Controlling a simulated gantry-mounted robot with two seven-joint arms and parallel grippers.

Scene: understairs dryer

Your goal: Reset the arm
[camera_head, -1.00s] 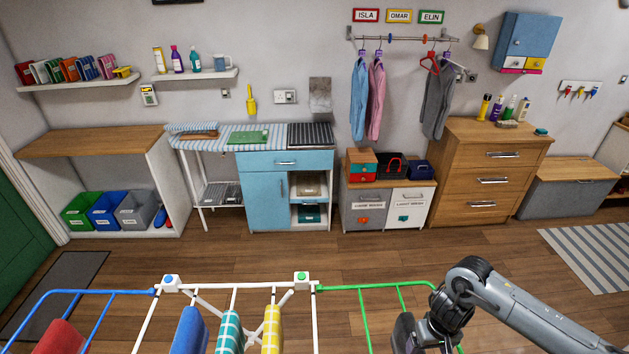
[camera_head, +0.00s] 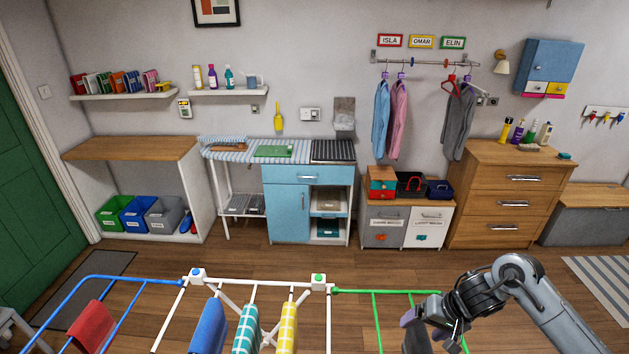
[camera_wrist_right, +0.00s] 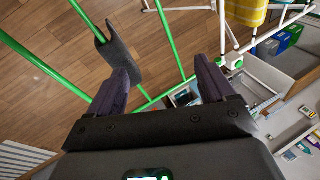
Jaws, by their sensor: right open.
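My right arm comes in from the lower right in the head view, over the green wing of the drying rack (camera_head: 385,292). My right gripper (camera_head: 410,320) is above the wing, beside a dark grey cloth (camera_head: 416,341) that it partly overlaps. In the right wrist view, my right gripper (camera_wrist_right: 165,78) is open, with nothing between its two dark purple fingers. The grey cloth (camera_wrist_right: 118,58) hangs over a green bar beyond the left finger. Whether the finger touches it is unclear. My left gripper is not in view.
The rack's middle holds a blue cloth (camera_head: 209,325), a teal checked cloth (camera_head: 246,328) and a yellow checked cloth (camera_head: 288,325). A red cloth (camera_head: 92,326) hangs on the blue wing. Open wooden floor separates the rack from the blue cabinet (camera_head: 288,210) and wooden drawers (camera_head: 510,200).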

